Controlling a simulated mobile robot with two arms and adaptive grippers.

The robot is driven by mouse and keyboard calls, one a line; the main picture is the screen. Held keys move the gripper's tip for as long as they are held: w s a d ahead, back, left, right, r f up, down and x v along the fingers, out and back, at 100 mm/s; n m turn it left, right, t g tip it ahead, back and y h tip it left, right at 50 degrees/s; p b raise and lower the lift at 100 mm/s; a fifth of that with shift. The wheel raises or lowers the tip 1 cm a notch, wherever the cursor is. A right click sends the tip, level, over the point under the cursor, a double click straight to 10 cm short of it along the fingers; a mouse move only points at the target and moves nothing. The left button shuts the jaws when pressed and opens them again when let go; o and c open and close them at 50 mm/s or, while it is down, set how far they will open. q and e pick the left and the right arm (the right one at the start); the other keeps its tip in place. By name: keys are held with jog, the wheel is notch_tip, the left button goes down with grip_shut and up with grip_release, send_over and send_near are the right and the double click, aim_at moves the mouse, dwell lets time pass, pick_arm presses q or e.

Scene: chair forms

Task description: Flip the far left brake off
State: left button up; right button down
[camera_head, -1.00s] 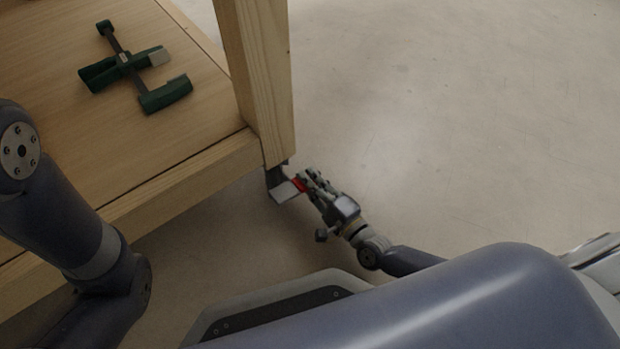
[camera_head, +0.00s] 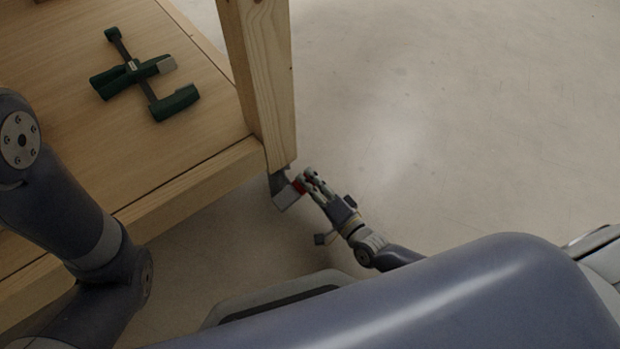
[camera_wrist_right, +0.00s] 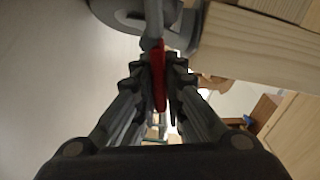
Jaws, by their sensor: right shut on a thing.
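A caster (camera_head: 281,190) with a grey metal bracket sits under the wooden leg at the near right corner of the wooden workbench. Its red brake lever (camera_head: 299,186) sticks out toward my right gripper (camera_head: 307,182). In the right wrist view the red brake lever (camera_wrist_right: 158,75) lies between the two fingers of my right gripper (camera_wrist_right: 160,80), which is shut on it. The grey wheel (camera_wrist_right: 130,12) shows at the top there, partly cut off. My left arm shows at the left of the head view, but its gripper is out of the frame.
The wooden workbench (camera_head: 190,183) fills the left, with its upright post (camera_head: 262,80) above the caster. A green and black clamp (camera_head: 145,75) lies on its lower shelf. Bare floor (camera_head: 450,110) lies open to the right.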

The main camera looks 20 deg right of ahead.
jog(key=c, duration=1.7)
grip_release()
jog(key=v, duration=1.2)
jog(key=shift+s, duration=0.15)
